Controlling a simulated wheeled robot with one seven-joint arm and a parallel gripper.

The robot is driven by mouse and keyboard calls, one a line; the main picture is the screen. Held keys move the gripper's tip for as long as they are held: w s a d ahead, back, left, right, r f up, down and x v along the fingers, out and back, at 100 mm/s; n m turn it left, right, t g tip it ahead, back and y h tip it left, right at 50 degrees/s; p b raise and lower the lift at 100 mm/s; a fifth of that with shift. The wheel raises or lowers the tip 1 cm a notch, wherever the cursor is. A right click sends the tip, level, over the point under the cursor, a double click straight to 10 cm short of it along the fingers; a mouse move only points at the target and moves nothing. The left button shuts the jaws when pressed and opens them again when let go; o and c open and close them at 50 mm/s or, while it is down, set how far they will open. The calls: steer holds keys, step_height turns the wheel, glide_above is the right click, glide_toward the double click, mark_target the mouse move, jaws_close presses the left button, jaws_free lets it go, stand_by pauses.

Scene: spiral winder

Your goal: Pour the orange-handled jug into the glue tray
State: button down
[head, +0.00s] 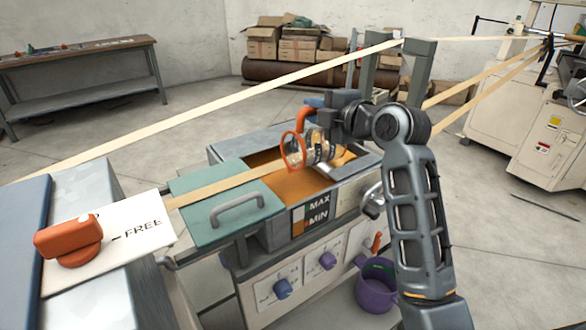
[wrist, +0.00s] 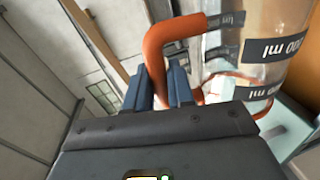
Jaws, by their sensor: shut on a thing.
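The orange-handled jug (head: 318,147) is clear with dark bands and an orange rim. It is tipped over on its side above the open part of the glue tray (head: 279,234), its rim facing left. My gripper (head: 318,104) is shut on the jug's orange handle; in the wrist view my gripper (wrist: 163,92) has its blue fingers around the handle (wrist: 155,55), with the jug body (wrist: 277,45) to the right. The tray holds orange-brown glue (head: 285,188), and MAX and MIN marks show on its front. I cannot tell whether liquid is leaving the jug.
A green lid (head: 225,200) with a grey handle covers the tray's left part. A pale strip (head: 225,185) runs into the tray, and another crosses overhead behind the jug. A purple bucket (head: 376,290) stands below right. A red knob (head: 70,240) sits by a FREE label.

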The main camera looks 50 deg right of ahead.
steer(key=shift+s+d, duration=0.1)
steer(key=shift+d, duration=0.15)
steer(key=d+m, duration=0.1)
steer(key=d+m+p, duration=0.1)
steer(key=s+d+r+m+y, duration=0.1)
steer(key=d, duration=0.1)
steer(key=shift+s+r+m+t, duration=0.1)
steer(key=shift+m+t, duration=0.2)
steer(key=shift+s+d+f+m, duration=0.15)
steer(key=shift+d+f+m, duration=0.05)
steer(key=shift+d+m, duration=0.3)
steer(key=shift+s+d+f+m, duration=0.1)
steer(key=shift+d+f+m, duration=0.05)
steer(key=shift+d+m, duration=0.3)
steer(key=shift+s+d+f+m+t+y, duration=0.15)
steer(key=shift+d+m+t+y, duration=0.25)
steer(key=shift+m, duration=0.45)
